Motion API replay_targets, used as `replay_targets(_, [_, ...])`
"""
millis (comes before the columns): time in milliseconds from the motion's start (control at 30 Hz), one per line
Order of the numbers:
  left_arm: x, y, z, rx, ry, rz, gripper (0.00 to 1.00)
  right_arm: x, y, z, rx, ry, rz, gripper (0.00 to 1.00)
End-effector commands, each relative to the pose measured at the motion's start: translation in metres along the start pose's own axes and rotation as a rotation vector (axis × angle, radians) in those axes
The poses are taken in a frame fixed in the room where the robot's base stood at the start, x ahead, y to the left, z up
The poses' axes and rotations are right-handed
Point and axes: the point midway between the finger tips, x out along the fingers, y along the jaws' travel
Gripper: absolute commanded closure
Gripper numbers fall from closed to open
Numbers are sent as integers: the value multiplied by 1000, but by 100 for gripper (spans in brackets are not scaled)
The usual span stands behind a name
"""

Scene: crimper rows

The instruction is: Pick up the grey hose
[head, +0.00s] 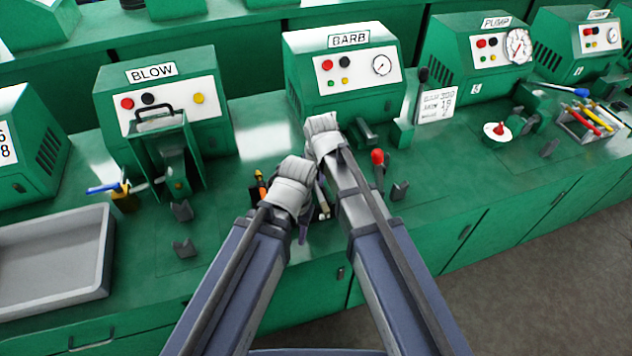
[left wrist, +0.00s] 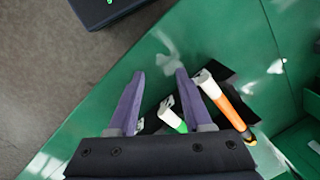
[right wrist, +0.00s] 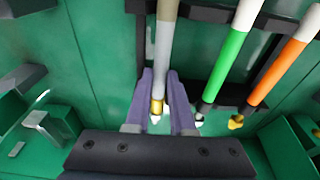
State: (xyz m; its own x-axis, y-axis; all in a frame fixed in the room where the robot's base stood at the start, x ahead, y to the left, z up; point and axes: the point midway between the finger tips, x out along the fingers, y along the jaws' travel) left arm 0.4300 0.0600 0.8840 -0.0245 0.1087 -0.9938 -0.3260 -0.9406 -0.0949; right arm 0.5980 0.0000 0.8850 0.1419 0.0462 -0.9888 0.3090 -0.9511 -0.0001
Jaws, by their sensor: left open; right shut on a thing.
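In the head view, my arms hide most of the grippers and the hose. My left gripper (left wrist: 160,75) is open, its fingers apart above the counter beside the green hose (left wrist: 173,118). I see nothing held between them.
A green hose (right wrist: 229,55) and an orange hose (right wrist: 280,70) lie close to the right of the grey one, by a dark rack. In the head view, a red-knobbed lever (head: 378,157) stands right of my arms and a grey tray (head: 95,289) lies at the left.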

Motion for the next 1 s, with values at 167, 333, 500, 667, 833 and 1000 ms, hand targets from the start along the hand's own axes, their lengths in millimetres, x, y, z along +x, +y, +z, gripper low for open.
replay_targets(167, [-16, -2, 1, 0, 0, 0, 50, -16, 0, -2, 0, 0, 0, 100])
replay_targets(333, [-38, -4, 2, 0, 0, 0, 50, -38, 0, -6, 0, 0, 0, 100])
replay_targets(500, [-65, -6, 4, 0, 0, 0, 50, -65, 0, -10, 0, 0, 0, 100])
replay_targets(667, [-88, -8, 5, 0, 0, 0, 50, -87, 0, -13, 0, 0, 0, 100])
replay_targets(833, [-98, -9, 6, 0, 0, 0, 50, -98, 0, -15, 0, 0, 0, 100])
replay_targets(1000, [-98, -9, 6, 0, 0, 0, 50, -97, 0, -15, 0, 0, 0, 100])
